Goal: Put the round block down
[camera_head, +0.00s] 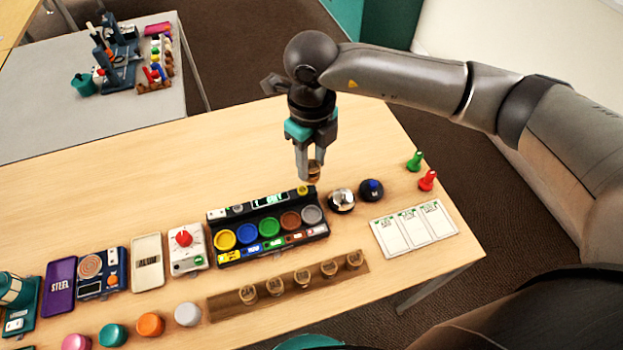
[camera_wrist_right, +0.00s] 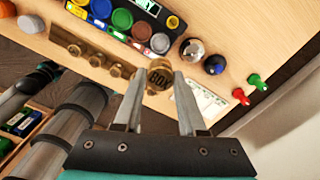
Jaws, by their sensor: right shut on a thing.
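The round block (camera_head: 314,169) is small, brown and wood-like. My right gripper (camera_head: 314,164) is shut on it, fingers pointing down, and holds it above the table behind the right end of a black sorting tray (camera_head: 222,257). In the right wrist view the round block (camera_wrist_right: 160,74) sits between the fingertips, its face showing dark lettering too blurred to read surely. A wooden strip (camera_head: 225,306) in front of the tray bears several similar round pieces (camera_head: 302,277). My left gripper is not in view.
The tray holds yellow, blue, green, brown and grey discs. A silver-and-black dome (camera_head: 341,201), a blue-topped black knob (camera_head: 371,190), a white card (camera_head: 390,240) and green (camera_head: 414,162) and red (camera_head: 428,181) pegs stand right. The wooden table (camera_head: 150,170) is clear behind the tray.

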